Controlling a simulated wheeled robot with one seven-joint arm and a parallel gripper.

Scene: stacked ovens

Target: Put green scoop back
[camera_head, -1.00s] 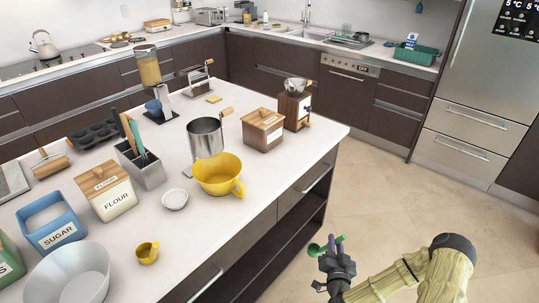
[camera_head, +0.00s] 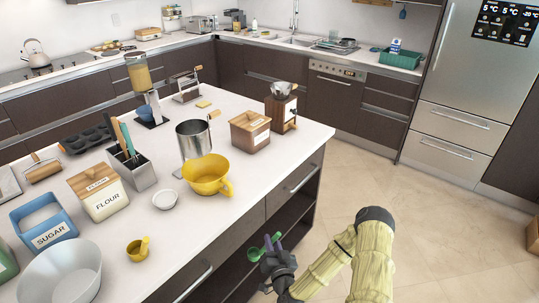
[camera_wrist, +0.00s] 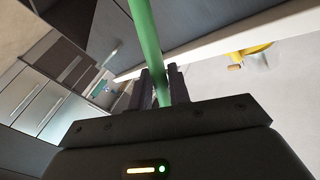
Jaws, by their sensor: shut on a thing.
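My gripper (camera_head: 275,262) is beside the island's front, low and to the right of the counter edge in the head view. It is shut on the green scoop (camera_head: 254,253), whose green end shows left of the fingers. In the wrist view the scoop's green handle (camera_wrist: 147,40) runs up from between the two dark fingers (camera_wrist: 160,88). The scoop's bowl is out of the wrist view. A blue sugar canister (camera_head: 45,226) stands open on the island, with a closed flour canister (camera_head: 98,193) beside it.
Open dark shelves (camera_head: 268,225) are in the island's side.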

